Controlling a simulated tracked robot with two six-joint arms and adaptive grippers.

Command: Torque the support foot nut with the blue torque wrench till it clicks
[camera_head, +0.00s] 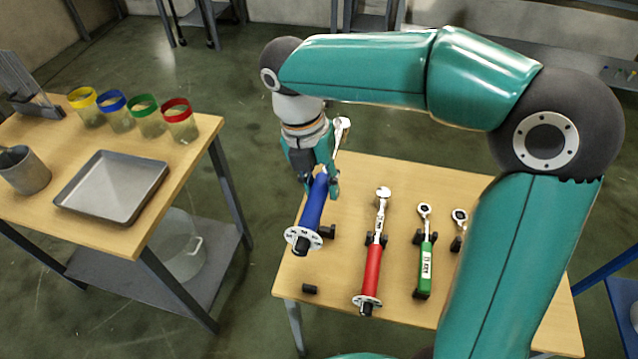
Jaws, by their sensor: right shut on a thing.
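The blue torque wrench (313,205) has a blue handle, a dial at its lower end and a silver ratchet head at its upper end. My right gripper (325,180) is shut on it near the top of the handle. The wrench is tilted, over the left part of the wooden table (345,270). I cannot tell its exact height above the table. A red torque wrench (373,262) and a green one (425,265) lie to its right on black holders. The support foot nut is not in view. My left gripper is not in view.
Another wrench head (459,216) shows beside my right arm, which hides the rest. A second table (120,235) at left holds a metal tray (112,187), a grey cup (24,170) and several colour-rimmed jars (147,116). Open floor lies between the tables.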

